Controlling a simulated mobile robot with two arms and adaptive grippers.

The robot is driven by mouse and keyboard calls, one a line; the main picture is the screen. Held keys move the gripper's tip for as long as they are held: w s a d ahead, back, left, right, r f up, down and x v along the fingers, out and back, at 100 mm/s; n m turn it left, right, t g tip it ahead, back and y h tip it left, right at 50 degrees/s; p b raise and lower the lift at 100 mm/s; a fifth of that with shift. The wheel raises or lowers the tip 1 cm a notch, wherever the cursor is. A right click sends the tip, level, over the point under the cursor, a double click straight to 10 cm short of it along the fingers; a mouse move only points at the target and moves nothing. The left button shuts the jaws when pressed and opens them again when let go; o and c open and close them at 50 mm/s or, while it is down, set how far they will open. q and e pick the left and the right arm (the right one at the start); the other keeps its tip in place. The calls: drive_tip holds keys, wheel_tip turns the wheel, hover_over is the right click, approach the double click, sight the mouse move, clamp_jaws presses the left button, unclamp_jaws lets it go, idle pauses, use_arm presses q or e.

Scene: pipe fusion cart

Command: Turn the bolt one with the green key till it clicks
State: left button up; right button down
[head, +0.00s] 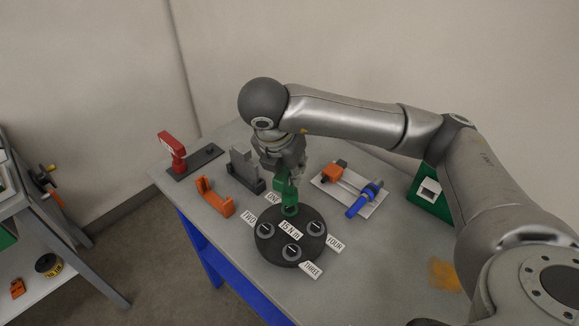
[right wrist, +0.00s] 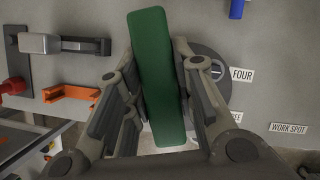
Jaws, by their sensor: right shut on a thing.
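The green key (head: 288,193) stands upright over the place of bolt one on the round dark plate (head: 281,257). Its lower end meets the plate beside the ONE label (head: 273,198), and it hides that bolt. My right gripper (head: 286,172) is shut on the key's upper part from above. In the right wrist view the green handle (right wrist: 158,75) lies between the two fingers. Bolts two (head: 265,229), three (head: 291,251) and four (head: 316,228) show on the plate, with a "15 N m" label in the middle. My left gripper is not in view.
An orange bracket (head: 215,197), a grey holder (head: 244,172) and a red-handled tool (head: 171,150) stand left of the plate. A white tray (head: 333,191) with orange and blue tools lies to the right. The table's front right is mostly clear.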

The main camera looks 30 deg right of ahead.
drive_tip(key=shift+r, duration=0.1)
drive_tip(key=shift+r+p, duration=0.85)
drive_tip(key=shift+r, duration=0.15)
